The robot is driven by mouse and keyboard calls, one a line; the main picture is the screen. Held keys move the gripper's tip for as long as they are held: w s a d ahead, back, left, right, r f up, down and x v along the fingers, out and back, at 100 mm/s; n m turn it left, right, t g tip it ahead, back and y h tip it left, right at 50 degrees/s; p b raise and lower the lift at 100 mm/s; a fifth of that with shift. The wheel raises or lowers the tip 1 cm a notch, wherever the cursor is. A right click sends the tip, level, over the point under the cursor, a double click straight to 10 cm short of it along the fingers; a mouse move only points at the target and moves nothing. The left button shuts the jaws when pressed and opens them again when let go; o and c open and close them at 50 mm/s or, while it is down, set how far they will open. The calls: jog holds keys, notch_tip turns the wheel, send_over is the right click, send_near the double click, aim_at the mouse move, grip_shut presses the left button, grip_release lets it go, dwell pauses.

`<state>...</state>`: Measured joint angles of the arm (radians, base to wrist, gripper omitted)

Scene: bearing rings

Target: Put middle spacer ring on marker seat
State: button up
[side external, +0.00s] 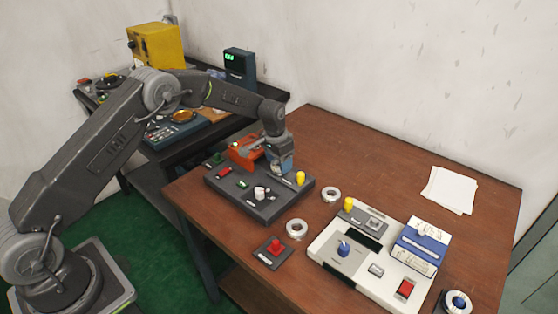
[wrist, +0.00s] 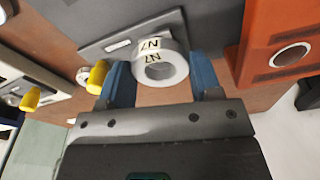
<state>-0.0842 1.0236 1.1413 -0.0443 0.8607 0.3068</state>
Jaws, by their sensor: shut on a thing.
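My gripper (side external: 283,166) is over the back part of the dark grey board (side external: 262,207), beside the orange-red block. In the wrist view its blue fingers (wrist: 162,78) are shut on a pale spacer ring (wrist: 164,72) with black lettering on its side. This ring cannot be made out in the side view. Two loose silver rings lie on the table, one right of the board (side external: 331,194) and one in front of it (side external: 297,229). Another ring (side external: 457,303) is around a blue peg at the lower right. I cannot tell which place is the marker seat.
The orange-red block (side external: 245,151) is close to my gripper. A yellow peg (side external: 300,178) and a white peg (side external: 260,192) stand on the board. A red knob (side external: 277,247) is on a small plate. A white panel (side external: 345,268) fills the front right. Papers (side external: 450,190) lie behind.

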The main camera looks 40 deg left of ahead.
jog(key=shift+f, duration=0.75)
dwell(0.8)
jog(key=o, duration=1.1)
jog(key=shift+r, duration=3.75)
jog(key=shift+r, duration=0.1)
